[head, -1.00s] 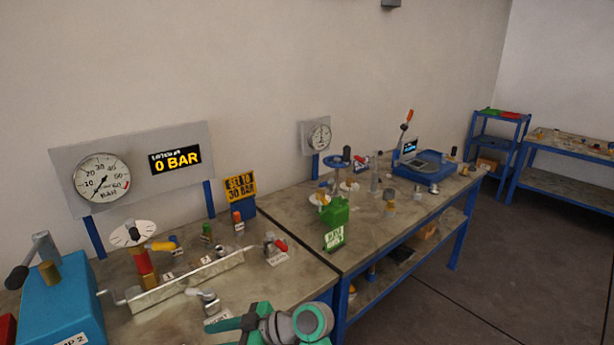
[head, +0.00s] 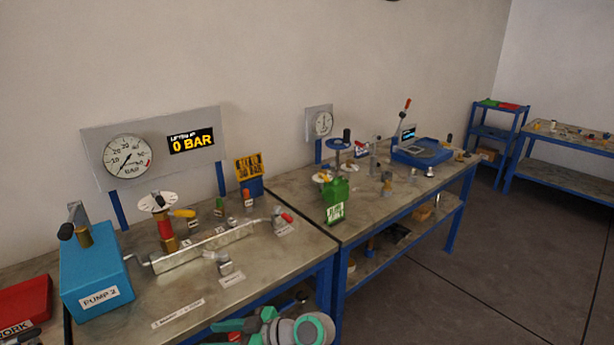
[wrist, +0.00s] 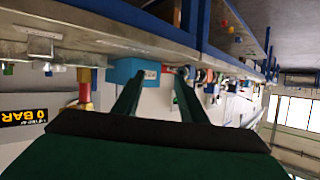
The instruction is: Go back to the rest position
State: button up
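My gripper (wrist: 160,80) shows in the wrist view with its two dark green fingers spread apart and nothing between them. The wrist view is turned upside down, with benches along its top. In the head view my green and grey arm (head: 295,329) shows at the bottom edge, in front of the near bench (head: 255,285) and partly cut off by the frame. It appears clear of the bench objects.
The near bench holds a blue pump box (head: 95,270), a metal manifold (head: 205,247) and a gauge board (head: 210,115) reading 0 BAR. Open floor (head: 450,300) lies to the right.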

jog(key=s+d+f+m+t+h, duration=0.2)
jog(key=f+m+t, duration=0.15)
jog(key=f, duration=0.35)
jog(key=s+d+f+m+t+h, duration=0.1)
jog(key=s+d+f+m+t, duration=0.15)
jog(key=f+m, duration=0.4)
jog(key=s+d+f+m+t+h, duration=0.3)
jog(key=s+d+f+h, duration=0.2)
jog(key=s+d+f, duration=0.3)
jog(key=s+d+r+m+t+h, duration=0.1)
jog(key=s+d+r+h, duration=0.15)
jog(key=s, duration=0.45)
jog(key=s+d+r+m+t+h, duration=0.15)
jog(key=s+d, duration=0.25)
jog(key=s, duration=0.4)
jog(key=s+d+r+t+h, duration=0.1)
jog(key=s+d+r, duration=0.1)
jog(key=s+r, duration=0.7)
jog(key=shift+s+d, duration=0.25)
jog(key=shift+s, duration=0.1)
